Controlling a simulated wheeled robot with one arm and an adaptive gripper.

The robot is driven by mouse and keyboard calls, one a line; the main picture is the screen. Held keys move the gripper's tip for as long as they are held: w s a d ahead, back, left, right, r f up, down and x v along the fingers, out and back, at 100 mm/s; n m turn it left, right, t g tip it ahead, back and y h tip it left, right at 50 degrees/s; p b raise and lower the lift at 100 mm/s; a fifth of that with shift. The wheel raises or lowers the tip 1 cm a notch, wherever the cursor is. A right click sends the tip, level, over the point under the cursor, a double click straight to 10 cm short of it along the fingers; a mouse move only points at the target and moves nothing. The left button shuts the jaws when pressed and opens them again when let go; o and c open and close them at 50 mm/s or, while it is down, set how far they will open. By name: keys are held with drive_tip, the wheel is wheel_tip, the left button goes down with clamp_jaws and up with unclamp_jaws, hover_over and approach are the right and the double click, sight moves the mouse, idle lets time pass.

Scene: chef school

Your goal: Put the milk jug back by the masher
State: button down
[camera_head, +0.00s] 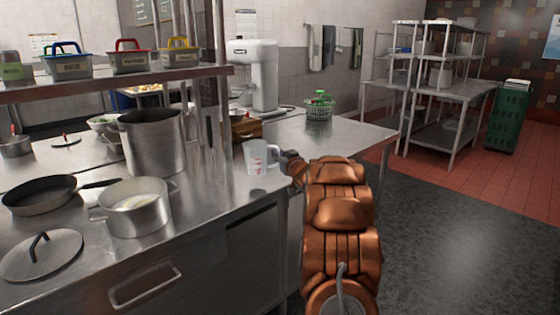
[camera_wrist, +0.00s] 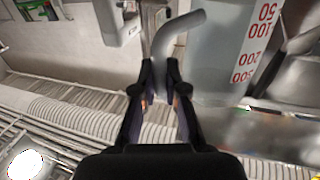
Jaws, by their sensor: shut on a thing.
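The milk jug (camera_head: 256,158) is a clear measuring jug with red markings, upright at the right part of the steel counter (camera_head: 225,190). I cannot tell whether its base touches the counter. My gripper (camera_head: 287,158) is at its right side, on the handle. In the wrist view the jug (camera_wrist: 225,50) stands upside down in the picture, and its grey handle (camera_wrist: 178,32) runs between the fingertips of my gripper (camera_wrist: 160,75), which are shut on it. I cannot make out a masher in either view.
A wooden box (camera_head: 246,128) and a white stand mixer (camera_head: 254,75) stand behind the jug. A tall stockpot (camera_head: 153,145) and a saucepan (camera_head: 135,210) are left. A shelf (camera_head: 110,82) overhangs the counter's left part.

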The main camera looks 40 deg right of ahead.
drive_tip(key=shift+w+d+f, duration=0.3)
drive_tip(key=shift+d+f, duration=0.1)
drive_tip(key=shift+f, duration=0.25)
drive_tip(key=shift+w+d+f, duration=0.25)
drive_tip(key=shift+d+f, duration=0.2)
drive_tip(key=shift+f, duration=0.2)
drive_tip(key=shift+w+d+f, duration=0.3)
drive_tip(key=shift+d+f, duration=0.1)
drive_tip(key=shift+f, duration=0.25)
drive_tip(key=shift+f, duration=0.15)
drive_tip(key=c, duration=1.2)
unclamp_jaws()
drive_tip(key=shift+s, duration=0.1)
drive_tip(key=b+v, duration=0.1)
drive_tip(key=v, duration=1.1)
